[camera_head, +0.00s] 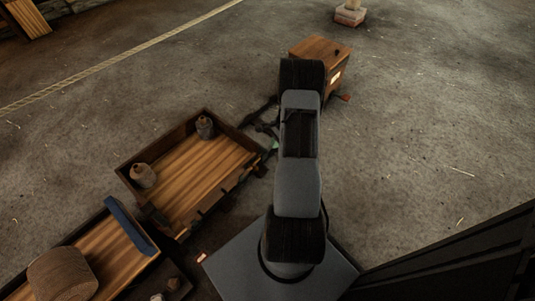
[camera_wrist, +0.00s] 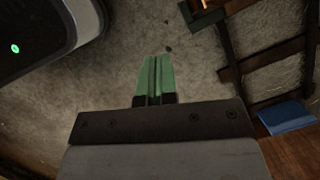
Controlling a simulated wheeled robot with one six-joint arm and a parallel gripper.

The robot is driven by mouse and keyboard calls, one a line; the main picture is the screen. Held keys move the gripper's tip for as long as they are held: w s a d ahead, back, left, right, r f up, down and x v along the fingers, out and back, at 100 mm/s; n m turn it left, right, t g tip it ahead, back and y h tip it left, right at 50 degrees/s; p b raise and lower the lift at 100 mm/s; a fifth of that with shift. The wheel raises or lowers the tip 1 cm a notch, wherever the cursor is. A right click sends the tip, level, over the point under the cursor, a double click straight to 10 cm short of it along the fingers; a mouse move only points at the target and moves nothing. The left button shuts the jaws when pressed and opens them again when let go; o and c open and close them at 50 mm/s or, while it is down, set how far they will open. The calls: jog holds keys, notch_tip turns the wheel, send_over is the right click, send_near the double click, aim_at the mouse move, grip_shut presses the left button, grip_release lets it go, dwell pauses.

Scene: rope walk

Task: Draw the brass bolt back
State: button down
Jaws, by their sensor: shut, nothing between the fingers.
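I cannot make out the brass bolt for certain in either view. My gripper (camera_wrist: 155,80) shows in the wrist view as two green fingers pressed together, empty, above the grey floor. In the head view my arm hides most of it; a bit of green shows beside the arm, near the right corner of a wooden tray-like cart (camera_head: 178,227). In the wrist view a dark green-edged piece (camera_wrist: 208,17) with a small yellowish patch inside stands at the top, right of the fingers and apart from them.
A wooden box (camera_head: 318,48) with a pale label stands behind my arm. Two jugs (camera_head: 205,127) (camera_head: 143,176) stand in the cart. A rope (camera_head: 120,59) crosses the floor.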

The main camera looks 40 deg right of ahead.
jog(key=w+a+f+b, duration=0.1)
jog(key=a+f+b, duration=0.4)
jog(key=f, duration=0.4)
jog(key=shift+a+f, duration=0.25)
jog(key=shift+a, duration=0.65)
